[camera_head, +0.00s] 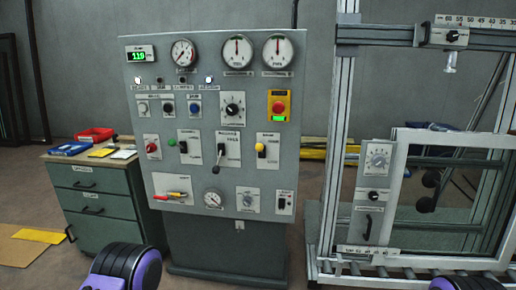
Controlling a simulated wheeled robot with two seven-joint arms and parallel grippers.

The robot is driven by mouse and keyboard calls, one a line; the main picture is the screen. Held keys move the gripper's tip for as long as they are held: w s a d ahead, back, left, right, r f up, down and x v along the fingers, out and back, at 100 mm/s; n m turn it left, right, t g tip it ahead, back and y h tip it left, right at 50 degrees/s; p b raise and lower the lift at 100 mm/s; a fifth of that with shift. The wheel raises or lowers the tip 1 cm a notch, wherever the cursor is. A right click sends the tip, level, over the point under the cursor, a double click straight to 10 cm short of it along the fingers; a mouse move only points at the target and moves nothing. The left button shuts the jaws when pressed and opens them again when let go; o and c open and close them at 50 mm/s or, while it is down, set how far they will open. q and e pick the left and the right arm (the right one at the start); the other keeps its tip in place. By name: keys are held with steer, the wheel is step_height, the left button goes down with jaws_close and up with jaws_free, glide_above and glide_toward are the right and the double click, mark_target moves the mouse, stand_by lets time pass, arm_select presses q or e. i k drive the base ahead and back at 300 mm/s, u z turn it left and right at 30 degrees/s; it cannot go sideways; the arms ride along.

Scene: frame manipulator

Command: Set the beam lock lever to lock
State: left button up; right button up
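A grey control panel (180,85) stands upright in the middle of the view. On its middle row, a lever (218,157) with a pale shaft and dark parts sits on a light plate, its shaft slanting down and slightly left. The small lettering above it is too blurred to read surely; it may be the beam lock lever. Purple and black parts of my arms show at the bottom edge, left of centre and at the right. No gripper fingers show, and nothing of mine touches the panel.
Around the lever are a red-and-yellow emergency button (278,106), a yellow-knobbed switch (261,147), dials and gauges. A metal frame (343,120) with a smaller panel (372,190) stands right. A green drawer cabinet (97,195) stands left. The panel's front looks unobstructed.

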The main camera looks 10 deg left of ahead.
mark_target(259, 147)
steer(key=u, duration=1.8)
steer(key=i, duration=1.85)
steer(key=z, duration=3.15)
